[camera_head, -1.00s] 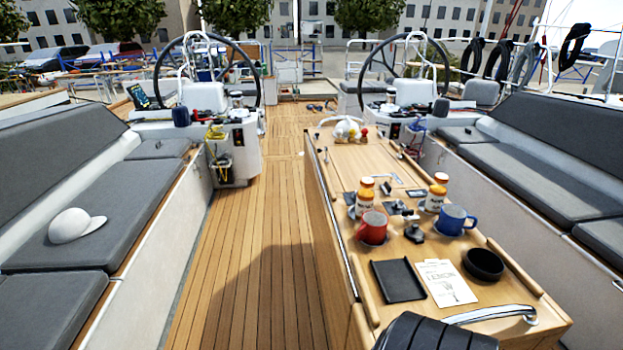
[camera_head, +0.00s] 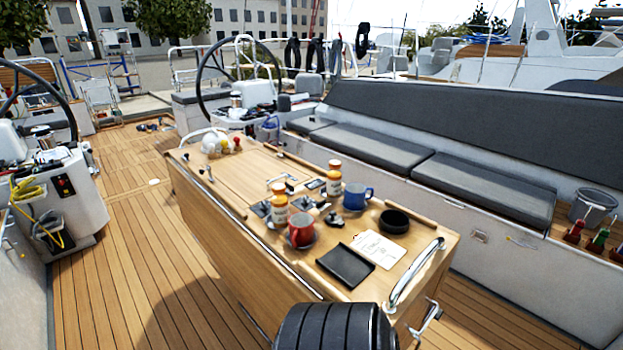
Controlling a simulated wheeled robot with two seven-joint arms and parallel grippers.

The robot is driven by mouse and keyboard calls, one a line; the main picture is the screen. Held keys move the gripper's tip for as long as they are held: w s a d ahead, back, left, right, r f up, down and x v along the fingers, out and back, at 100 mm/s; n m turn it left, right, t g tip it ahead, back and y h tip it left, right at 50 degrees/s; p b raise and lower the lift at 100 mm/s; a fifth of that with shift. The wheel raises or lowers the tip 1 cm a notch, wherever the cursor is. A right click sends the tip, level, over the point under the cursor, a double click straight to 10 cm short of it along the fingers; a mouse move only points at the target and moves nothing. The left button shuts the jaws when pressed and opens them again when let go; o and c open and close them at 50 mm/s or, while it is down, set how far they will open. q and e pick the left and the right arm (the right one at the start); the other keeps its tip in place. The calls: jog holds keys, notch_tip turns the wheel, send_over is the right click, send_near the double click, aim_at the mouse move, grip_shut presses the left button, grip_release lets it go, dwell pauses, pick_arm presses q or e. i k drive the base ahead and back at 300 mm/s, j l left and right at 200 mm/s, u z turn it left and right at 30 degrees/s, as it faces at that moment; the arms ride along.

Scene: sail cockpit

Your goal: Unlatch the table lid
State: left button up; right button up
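The wooden cockpit table (camera_head: 225,215) stands right of the middle, its long side wall toward me. Its lid panel (camera_head: 238,172) lies flat at the far half of the top. Small metal fittings (camera_head: 289,179) sit on the top near the middle, and small dark knobs (camera_head: 202,170) stand at the far left edge. I cannot tell which of these is the latch, or whether it is fastened. Neither gripper shows in the head view.
On the near half stand a red mug (camera_head: 300,233), a blue mug (camera_head: 356,197), orange-capped bottles (camera_head: 333,181), a black bowl (camera_head: 394,221), a black tray (camera_head: 345,265) and a white card (camera_head: 378,249). A metal handrail (camera_head: 414,275) is at the near end. Clear deck (camera_head: 130,260) lies left.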

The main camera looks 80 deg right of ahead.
aim_at(290, 189)
jog(key=i+l+z, duration=0.15)
jog(key=i+z, duration=0.2)
jog(key=z, duration=0.15)
jog(key=i+z, duration=0.3)
jog(key=z, duration=0.15)
jog(key=i+z, duration=0.35)
jog(key=z, duration=0.15)
